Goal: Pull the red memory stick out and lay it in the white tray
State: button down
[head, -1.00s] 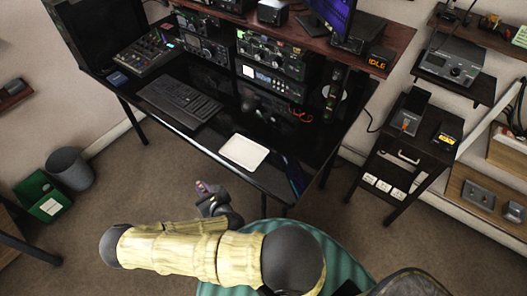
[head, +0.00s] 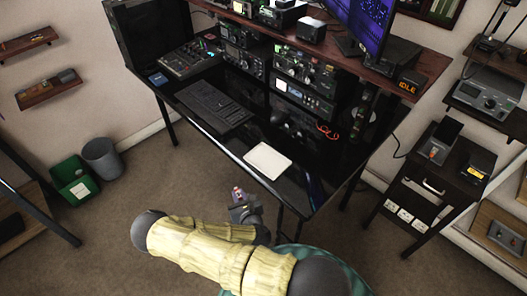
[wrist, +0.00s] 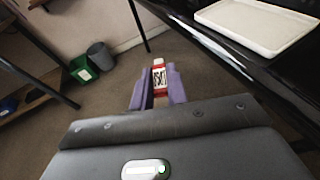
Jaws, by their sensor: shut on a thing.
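My gripper (head: 240,196) is shut on the red memory stick (wrist: 159,77). In the wrist view the stick shows red ends and a pale label with dark marks, held between two purple fingers. In the head view the stick is only a small red tip (head: 237,189). The stick is out over the floor, in front of the desk's front edge. The white tray (head: 267,160) lies flat on the black desk near its front edge, up and right of my gripper; it looks empty. It also shows at the top right of the wrist view (wrist: 259,27).
The black desk (head: 222,138) carries a keyboard (head: 206,106), radios (head: 305,100) and a red cable (head: 327,132) behind the tray. The desk edge lies between my gripper and the tray. A grey bin (head: 102,158) and green bin (head: 75,181) stand on the left floor.

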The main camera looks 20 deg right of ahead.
jog(key=w+d+r+m+g+h+b, duration=0.2)
jog(key=w+d+r+m+h+b, duration=0.1)
jog(key=w+d+m+h+b, duration=0.3)
jog(key=r+m+g+h+b, duration=0.2)
jog(key=m+g+h+b, duration=0.5)
send_over(263, 165)
jog(key=shift+s+a, duration=0.35)
jog(key=shift+a, duration=0.1)
jog(key=shift+w+d, duration=0.25)
jog(key=shift+w+d+r+m+g+b, duration=0.2)
jog(key=shift+m+g+b, duration=0.1)
jog(key=shift+b, duration=0.15)
jog(key=shift+r, duration=0.2)
jog(key=shift+f, duration=0.1)
jog(key=shift+f+b, duration=2.45)
jog(key=shift+f, duration=0.9)
jog(key=shift+f, duration=0.2)
